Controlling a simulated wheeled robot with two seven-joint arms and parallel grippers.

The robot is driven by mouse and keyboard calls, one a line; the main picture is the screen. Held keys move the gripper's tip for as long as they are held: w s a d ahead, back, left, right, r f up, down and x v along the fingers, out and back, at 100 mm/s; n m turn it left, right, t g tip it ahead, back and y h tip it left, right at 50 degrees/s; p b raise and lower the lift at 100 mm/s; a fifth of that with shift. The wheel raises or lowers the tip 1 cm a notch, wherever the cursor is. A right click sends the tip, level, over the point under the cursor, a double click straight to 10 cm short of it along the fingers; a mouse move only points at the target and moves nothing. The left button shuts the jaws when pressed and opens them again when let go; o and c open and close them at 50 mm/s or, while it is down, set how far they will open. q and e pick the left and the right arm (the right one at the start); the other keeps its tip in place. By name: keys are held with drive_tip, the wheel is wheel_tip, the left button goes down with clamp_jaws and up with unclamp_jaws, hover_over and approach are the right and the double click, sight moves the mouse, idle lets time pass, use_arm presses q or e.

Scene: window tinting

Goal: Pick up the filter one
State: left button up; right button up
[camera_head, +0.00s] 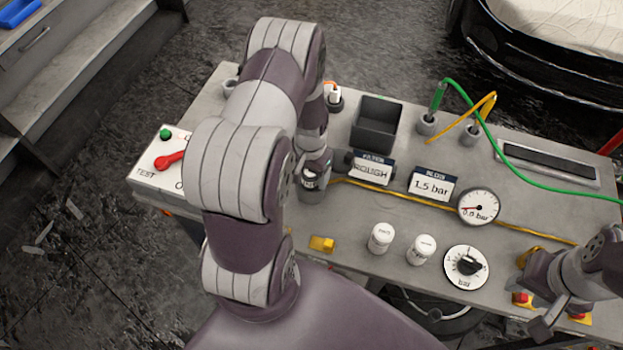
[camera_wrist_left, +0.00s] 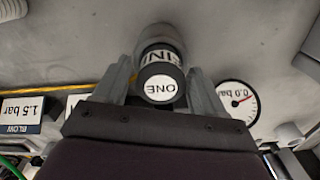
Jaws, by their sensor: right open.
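In the head view my left gripper (camera_head: 314,172) points down at the bench, just left of the filter sign; my arm hides part of this spot. My right gripper (camera_head: 545,318) is open and empty at the bench's right front.
The bench (camera_head: 345,225) holds two white-topped jars (camera_head: 381,236) (camera_head: 421,248), a dark bin (camera_head: 377,122), a ROUGH sign (camera_head: 373,170), a 1.5 bar sign (camera_head: 432,186), a gauge reading 0.0 bar (camera_head: 478,207) and a dial (camera_head: 467,265). A yellow hose (camera_head: 390,191) crosses it.

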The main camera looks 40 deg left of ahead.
use_arm(q)
drive_tip(key=shift+s+a, duration=0.1)
drive_tip(key=c, duration=0.8)
